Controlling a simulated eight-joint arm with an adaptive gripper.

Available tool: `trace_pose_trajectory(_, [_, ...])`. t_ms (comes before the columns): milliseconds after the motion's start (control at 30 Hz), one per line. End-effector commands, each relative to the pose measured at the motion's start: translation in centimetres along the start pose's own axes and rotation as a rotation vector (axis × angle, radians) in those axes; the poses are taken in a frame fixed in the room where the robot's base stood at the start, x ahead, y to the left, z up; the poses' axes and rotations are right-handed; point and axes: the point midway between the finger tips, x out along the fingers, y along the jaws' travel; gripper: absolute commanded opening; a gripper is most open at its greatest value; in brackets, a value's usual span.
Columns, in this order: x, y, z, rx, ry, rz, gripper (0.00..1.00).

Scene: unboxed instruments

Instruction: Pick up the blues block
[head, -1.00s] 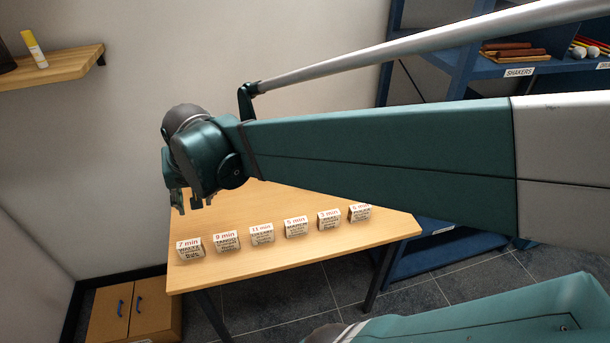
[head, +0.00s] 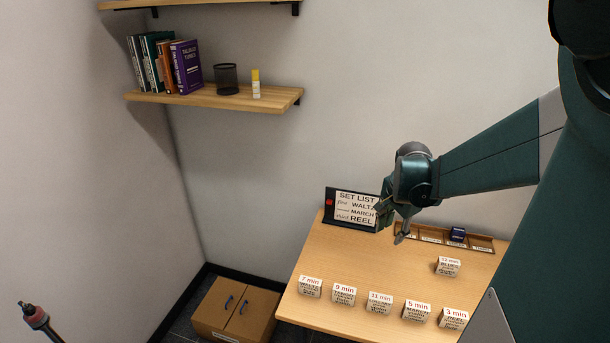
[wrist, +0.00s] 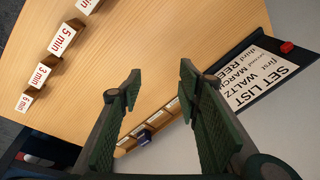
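A white block whose small label appears to read BLUES (head: 448,267) stands on the table, behind the front row and near the right side. My gripper (head: 391,229) is in the air over the back of the table, left of this block and in front of the set list stand. In the wrist view my gripper (wrist: 160,72) has its two fingers wide apart, with nothing between them. I cannot make out the blues block in the wrist view.
Several labelled blocks stand in a front row, from the waltz block (head: 310,286) to the reel block (head: 453,317). The set list stand (head: 329,211) is at the back left. A compartmented tray (head: 483,243) holding a dark blue block (head: 457,234) lies behind.

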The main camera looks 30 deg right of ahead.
Motion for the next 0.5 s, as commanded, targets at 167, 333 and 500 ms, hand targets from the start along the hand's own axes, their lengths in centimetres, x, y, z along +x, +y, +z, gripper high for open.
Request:
trace_pose_trajectory(167, [1.6,1.5,-4.2,0.147,-0.013,0.039,0.34])
trace_pose_trajectory(333, [3.4,3.3,-7.7,0.287,-0.024,0.075,0.34])
trace_pose_trajectory(500, [5.2,5.5,-11.2,0.427,-0.035,0.11,0.34])
